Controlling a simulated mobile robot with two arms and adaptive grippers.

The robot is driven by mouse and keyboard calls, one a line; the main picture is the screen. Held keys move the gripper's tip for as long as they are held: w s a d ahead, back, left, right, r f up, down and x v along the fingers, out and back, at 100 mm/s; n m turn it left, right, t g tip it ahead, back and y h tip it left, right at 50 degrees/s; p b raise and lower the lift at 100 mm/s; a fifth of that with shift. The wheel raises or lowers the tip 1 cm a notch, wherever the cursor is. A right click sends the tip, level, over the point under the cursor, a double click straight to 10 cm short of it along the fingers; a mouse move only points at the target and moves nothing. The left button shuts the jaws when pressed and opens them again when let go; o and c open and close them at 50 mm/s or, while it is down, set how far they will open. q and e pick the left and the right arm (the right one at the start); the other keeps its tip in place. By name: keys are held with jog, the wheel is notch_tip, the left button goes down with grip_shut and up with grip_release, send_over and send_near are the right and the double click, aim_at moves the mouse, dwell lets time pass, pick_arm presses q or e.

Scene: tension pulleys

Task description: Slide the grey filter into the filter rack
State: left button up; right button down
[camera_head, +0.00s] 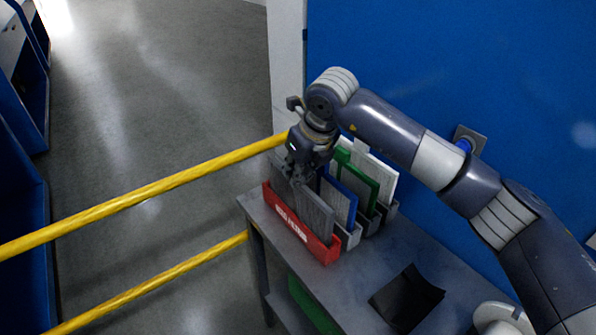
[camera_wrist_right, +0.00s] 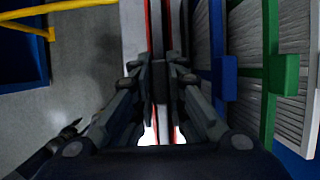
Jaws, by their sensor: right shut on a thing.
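The grey filter (camera_head: 315,215) stands upright just behind the red front (camera_head: 290,226) of the filter rack, its lower part hidden by that front. My right gripper (camera_head: 298,172) is above the filter's far-left end, shut on it. In the right wrist view the fingers (camera_wrist_right: 165,80) close around a dark grip piece in the middle. Red edges of the rack (camera_wrist_right: 149,20) run along both sides of a narrow slot there. I cannot tell whether the filter is fully seated. My left gripper is not in view.
Blue-framed (camera_head: 342,200) and green-framed (camera_head: 362,178) filters stand beside it in neighbouring slots. A black folded item (camera_head: 407,298) lies on the grey table (camera_head: 345,285). Yellow rails (camera_head: 140,202) run along the left, and a blue wall (camera_head: 470,70) stands behind.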

jog(key=c, duration=1.5)
grip_release()
jog(key=shift+f, duration=0.1)
jog(key=shift+c, duration=0.2)
jog(key=v, duration=1.2)
jog(key=shift+w, duration=0.1)
